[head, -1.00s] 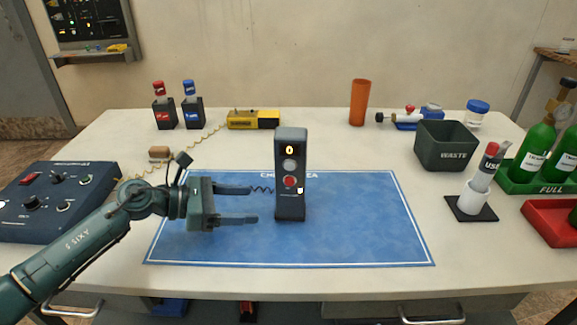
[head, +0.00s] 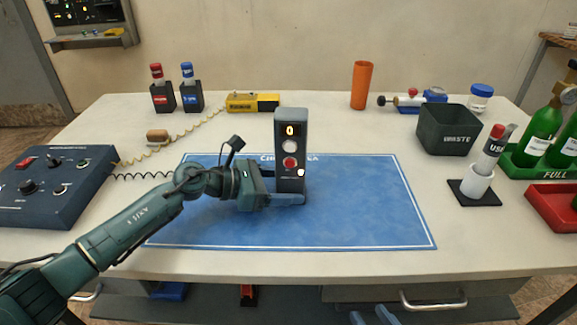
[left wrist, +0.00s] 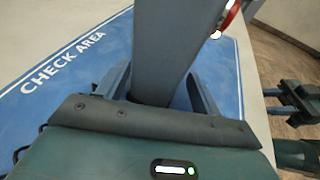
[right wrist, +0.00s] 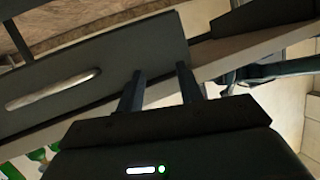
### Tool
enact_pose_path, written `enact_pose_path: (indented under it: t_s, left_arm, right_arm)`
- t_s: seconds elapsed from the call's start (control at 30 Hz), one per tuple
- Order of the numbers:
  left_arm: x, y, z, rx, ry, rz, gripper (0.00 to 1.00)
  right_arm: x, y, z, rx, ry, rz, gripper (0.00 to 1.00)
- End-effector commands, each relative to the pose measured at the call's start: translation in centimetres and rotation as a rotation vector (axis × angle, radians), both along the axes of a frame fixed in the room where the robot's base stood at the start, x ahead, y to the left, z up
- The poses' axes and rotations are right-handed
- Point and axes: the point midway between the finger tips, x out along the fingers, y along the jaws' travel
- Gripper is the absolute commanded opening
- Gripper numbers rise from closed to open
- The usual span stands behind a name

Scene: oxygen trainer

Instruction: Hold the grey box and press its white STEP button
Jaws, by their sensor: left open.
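The grey box (head: 281,180) stands upright on the blue mat. Its front face shows a lit display reading 0, a round white button (head: 290,147) below it, then a red button (head: 290,162). The button labels are too small to read. In the left wrist view the box (left wrist: 168,45) rises between the two fingers; contact cannot be told. My right gripper (right wrist: 160,85) is open and empty, low by the table's front edge; its fingertips (head: 372,315) show in the head view.
The blue mat (head: 370,215) is clear to the right of the box. A dark blue console (head: 45,195) is at left, with a coiled cord. A waste bin (head: 447,132), a white holder (head: 475,190) and green cylinders (head: 540,140) stand at right. Drawer handles are below the table edge.

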Motion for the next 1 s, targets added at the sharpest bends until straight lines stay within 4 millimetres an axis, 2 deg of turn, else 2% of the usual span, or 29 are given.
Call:
enact_pose_path:
  t_s: [0.37, 0.8, 1.0]
  left_arm:
    - [0.11, -0.31, -0.08, 0.0, 0.001, 0.0, 0.65]
    - [0.1, -0.29, -0.07, 0.0, 0.001, 0.001, 0.29]
    - [0.11, -0.29, -0.06, 0.0, 0.0, 0.001, 0.29]
  right_arm:
    - [-0.57, -0.12, -0.25, -0.002, 0.01, -0.001, 0.36]
    - [-0.47, -0.16, -0.4, -0.003, 0.011, -0.002, 0.36]
    - [-0.47, -0.16, -0.53, -0.004, 0.014, -0.001, 0.36]
